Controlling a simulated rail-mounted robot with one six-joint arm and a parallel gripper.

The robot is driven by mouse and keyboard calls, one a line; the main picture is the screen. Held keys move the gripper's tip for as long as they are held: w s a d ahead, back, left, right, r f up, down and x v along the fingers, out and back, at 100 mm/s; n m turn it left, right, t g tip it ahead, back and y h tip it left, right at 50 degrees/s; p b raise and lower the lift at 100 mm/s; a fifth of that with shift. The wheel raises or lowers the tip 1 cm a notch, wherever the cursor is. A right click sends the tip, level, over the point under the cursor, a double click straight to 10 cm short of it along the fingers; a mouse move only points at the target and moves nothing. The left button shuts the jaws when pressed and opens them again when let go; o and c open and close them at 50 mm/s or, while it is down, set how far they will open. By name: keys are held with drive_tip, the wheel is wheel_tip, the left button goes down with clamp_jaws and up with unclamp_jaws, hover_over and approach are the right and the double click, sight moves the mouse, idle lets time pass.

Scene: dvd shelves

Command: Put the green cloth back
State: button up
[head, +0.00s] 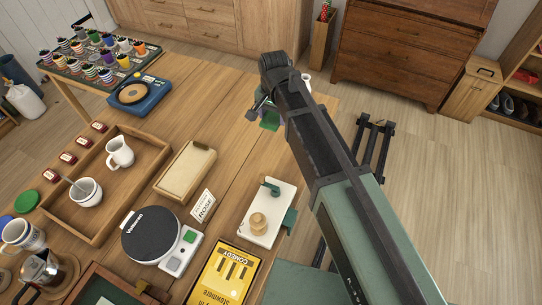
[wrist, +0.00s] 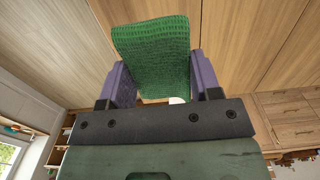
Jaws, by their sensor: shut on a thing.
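The green cloth (wrist: 152,50) has a ribbed, woven look and shows in the wrist view between the two purple fingers of my gripper (wrist: 150,78). My gripper is shut on it, and the cloth extends beyond the fingertips. In the head view my gripper (head: 262,108) is above the far right part of the wooden table, and a small green part of the cloth (head: 269,125) shows below it. My arm hides some of the table behind the gripper.
A blue turntable-like device (head: 139,93) stands left of the gripper. A wooden tray (head: 78,232) holds a white jug and a bowl. A beige box (head: 185,170), a white board (head: 268,212) with green parts, and a yellow box (head: 226,276) stand nearer. Bare table lies around the gripper.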

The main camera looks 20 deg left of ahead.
sight(273, 156)
wheel_tip(273, 156, down, 20)
drive_tip(key=b, duration=1.8)
drive_tip(key=shift+r, duration=0.25)
drive_tip(key=shift+r+p, duration=0.3)
drive_tip(key=shift+f, duration=0.1)
drive_tip(key=o, duration=0.4)
drive_tip(key=shift+f, duration=0.1)
drive_tip(key=o, duration=0.5)
wheel_tip(273, 156, up, 12)
drive_tip(key=p, duration=1.2)
drive_tip(key=shift+r, duration=0.2)
